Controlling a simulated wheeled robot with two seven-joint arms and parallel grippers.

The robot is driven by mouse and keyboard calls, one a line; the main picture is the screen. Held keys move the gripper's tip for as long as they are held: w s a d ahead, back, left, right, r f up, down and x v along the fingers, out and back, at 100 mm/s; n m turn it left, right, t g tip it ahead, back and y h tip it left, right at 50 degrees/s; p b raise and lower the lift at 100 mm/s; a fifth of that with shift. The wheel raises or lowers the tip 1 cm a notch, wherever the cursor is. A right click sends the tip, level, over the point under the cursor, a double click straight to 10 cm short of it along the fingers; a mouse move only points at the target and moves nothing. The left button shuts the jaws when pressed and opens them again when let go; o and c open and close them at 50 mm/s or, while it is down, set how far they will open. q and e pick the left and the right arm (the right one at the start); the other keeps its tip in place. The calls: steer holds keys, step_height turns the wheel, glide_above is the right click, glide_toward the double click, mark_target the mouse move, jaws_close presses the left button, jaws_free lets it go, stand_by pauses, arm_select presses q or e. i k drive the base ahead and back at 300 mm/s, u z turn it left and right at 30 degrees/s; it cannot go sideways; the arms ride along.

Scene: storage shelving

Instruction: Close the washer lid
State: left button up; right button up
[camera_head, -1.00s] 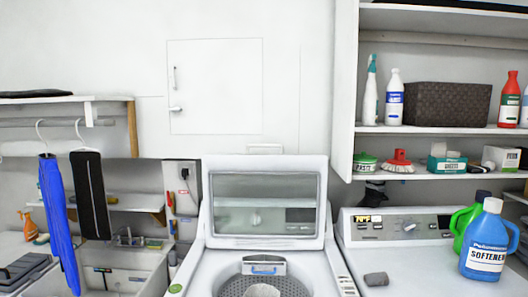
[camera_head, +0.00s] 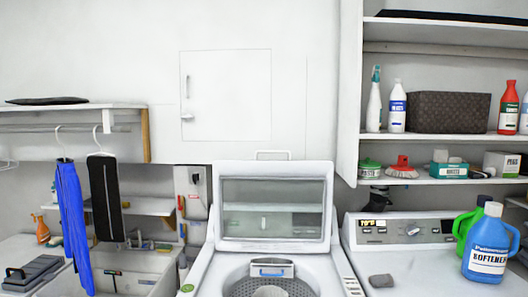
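The washer (camera_head: 206,272) is a white top-loading machine at the bottom centre of the head view. Its lid (camera_head: 323,205) stands raised, with a white frame around a see-through window (camera_head: 290,191). The drum (camera_head: 238,286) is open below it, and a light, rounded item (camera_head: 270,291) shows at the bottom edge of the picture. A handle-like part stands at the lid's top edge. Neither of my grippers shows in the head view.
To the right stands a second machine (camera_head: 420,272) with a softener jug (camera_head: 488,250) and a grey item (camera_head: 381,281) on top. Shelves (camera_head: 440,136) with bottles hang above it. A sink (camera_head: 135,262) and hanging garments, one blue (camera_head: 72,220), are at left.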

mark_target(289, 169)
steer(key=i, duration=0.4)
steer(key=z, duration=0.8)
